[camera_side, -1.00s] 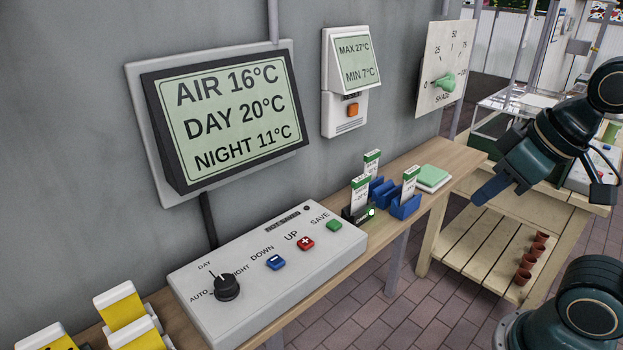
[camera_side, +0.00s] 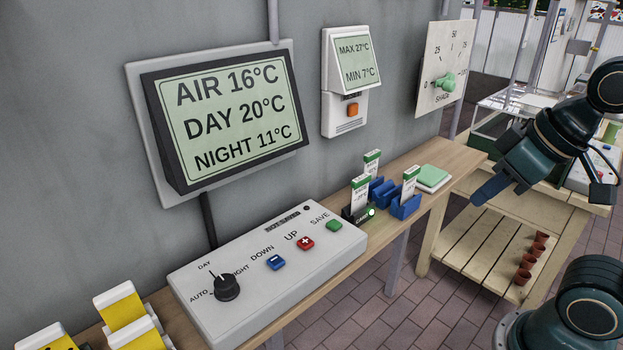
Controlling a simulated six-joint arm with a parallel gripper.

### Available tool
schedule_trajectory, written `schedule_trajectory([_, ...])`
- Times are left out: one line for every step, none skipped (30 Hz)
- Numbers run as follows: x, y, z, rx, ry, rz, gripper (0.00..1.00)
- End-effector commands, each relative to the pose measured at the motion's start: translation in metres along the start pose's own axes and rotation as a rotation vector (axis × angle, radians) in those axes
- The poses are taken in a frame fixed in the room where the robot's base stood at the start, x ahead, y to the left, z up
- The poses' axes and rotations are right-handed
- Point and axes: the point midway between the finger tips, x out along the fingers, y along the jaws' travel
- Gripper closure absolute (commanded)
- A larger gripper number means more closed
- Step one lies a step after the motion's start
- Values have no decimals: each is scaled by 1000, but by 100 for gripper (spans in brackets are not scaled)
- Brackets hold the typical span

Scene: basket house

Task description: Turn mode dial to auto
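The black mode dial (camera_side: 227,287) is at the left end of the light grey control box (camera_side: 290,297). AUTO is printed to its left, DAY above it and NIGHT to its upper right. The knob's ridge seems to lean up toward DAY, but its exact setting is hard to read. My gripper (camera_side: 483,194) is at the right, in the air, well away from the dial and touching nothing visible. It shows side-on, so its opening is hidden.
The box also has a blue DOWN button (camera_side: 276,262), a red UP button (camera_side: 305,243) and a green SAVE button (camera_side: 334,225). Blue card holders (camera_side: 404,207) stand right of the box. Yellow packs (camera_side: 121,307) stand at its left. A large wall display (camera_side: 222,114) hangs above.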

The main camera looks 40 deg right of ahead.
Motion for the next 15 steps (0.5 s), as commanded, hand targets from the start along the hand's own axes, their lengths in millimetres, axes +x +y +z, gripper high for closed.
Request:
schedule_trajectory([0,0,0,0,0,0,86])
schedule_trajectory([0,0,-1,0,-1,-1,80])
schedule_trajectory([0,0,-2,0,-1,-1,72])
schedule_trajectory([-1,-1,-3,0,-2,-3,67])
schedule_trajectory([-1,-2,-4,0,-4,-4,61])
schedule_trajectory([-2,-2,-7,-1,-7,-7,53])
schedule_trajectory([-2,-3,-9,-1,-11,-9,47])
schedule_trajectory([-2,-4,-12,-1,-15,-12,46])
schedule_trajectory([-3,-6,-16,-1,-21,-16,46])
schedule_trajectory([-4,-8,-20,0,-27,-19,46])
schedule_trajectory([-5,-10,-24,0,-32,-23,46])
schedule_trajectory([-5,-12,-31,0,-41,-29,46])
schedule_trajectory([-6,-15,-36,0,-47,-33,46])
schedule_trajectory([-6,-17,-41,2,-56,-38,46])
schedule_trajectory([-7,-21,-49,0,-67,-45,46])
